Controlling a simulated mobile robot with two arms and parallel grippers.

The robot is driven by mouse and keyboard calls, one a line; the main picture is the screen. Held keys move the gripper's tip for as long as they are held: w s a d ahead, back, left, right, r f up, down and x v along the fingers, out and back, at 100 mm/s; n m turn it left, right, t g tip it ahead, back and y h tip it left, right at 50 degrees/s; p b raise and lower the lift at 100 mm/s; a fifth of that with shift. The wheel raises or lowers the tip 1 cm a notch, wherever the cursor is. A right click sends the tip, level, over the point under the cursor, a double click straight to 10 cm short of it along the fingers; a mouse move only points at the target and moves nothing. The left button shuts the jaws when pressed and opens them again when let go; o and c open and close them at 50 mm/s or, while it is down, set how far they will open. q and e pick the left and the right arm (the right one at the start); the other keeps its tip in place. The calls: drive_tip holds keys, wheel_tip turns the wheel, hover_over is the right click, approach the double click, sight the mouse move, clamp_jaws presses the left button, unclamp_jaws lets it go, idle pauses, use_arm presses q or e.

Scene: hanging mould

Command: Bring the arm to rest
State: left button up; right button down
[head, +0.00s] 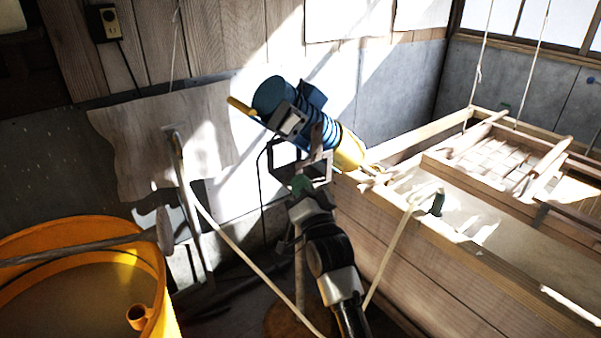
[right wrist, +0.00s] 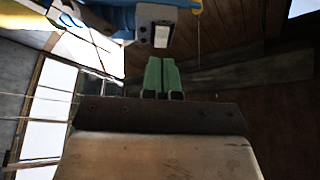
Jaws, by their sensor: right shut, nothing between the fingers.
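My right arm rises from the bottom middle of the head view. Its right gripper (head: 301,184) has green fingers and is just below a blue motor-like machine (head: 318,127) with yellow ends. In the right wrist view the green fingers of the right gripper (right wrist: 162,75) are shut together with nothing between them. The blue machine also shows at the top of that view (right wrist: 120,18), beyond the fingertips. I cannot tell whether the fingers touch its metal bracket. My left gripper is not in view.
A wooden vat (head: 400,240) stands on the right, with a wooden mould frame (head: 440,164) hanging on ropes over it. A yellow tub (head: 170,310) stands at the lower left, with a pole (head: 80,248) across it. A plank wall (head: 195,40) is behind.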

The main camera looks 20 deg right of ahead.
wheel_tip(320, 180, down, 25)
drive_tip(key=s+a+n+g, duration=0.2)
drive_tip(key=s+n+g, duration=0.1)
drive_tip(key=g, duration=0.3)
drive_tip(key=s+d+f+n+g, duration=0.1)
drive_tip(key=s+f+g, duration=0.1)
drive_tip(key=s+f, duration=0.45)
drive_tip(key=s+f+n+g, duration=0.2)
drive_tip(key=s+f, duration=0.1)
drive_tip(key=f, duration=0.7)
drive_tip(key=s+d+f+n+g, duration=0.25)
drive_tip(key=s+f+g, duration=0.35)
drive_tip(key=s+f, duration=1.2)
drive_tip(key=s+d+f+n+g, duration=0.1)
drive_tip(key=s+d+f+g, duration=0.1)
drive_tip(key=s, duration=0.9)
drive_tip(key=s+d+f+n+g+h, duration=0.1)
drive_tip(key=s+d+f+g, duration=0.1)
drive_tip(key=s, duration=1)
drive_tip(key=shift+s+d+f+g, duration=0.15)
drive_tip(key=shift+d+f+g, duration=0.15)
drive_tip(key=shift+d+f, duration=0.3)
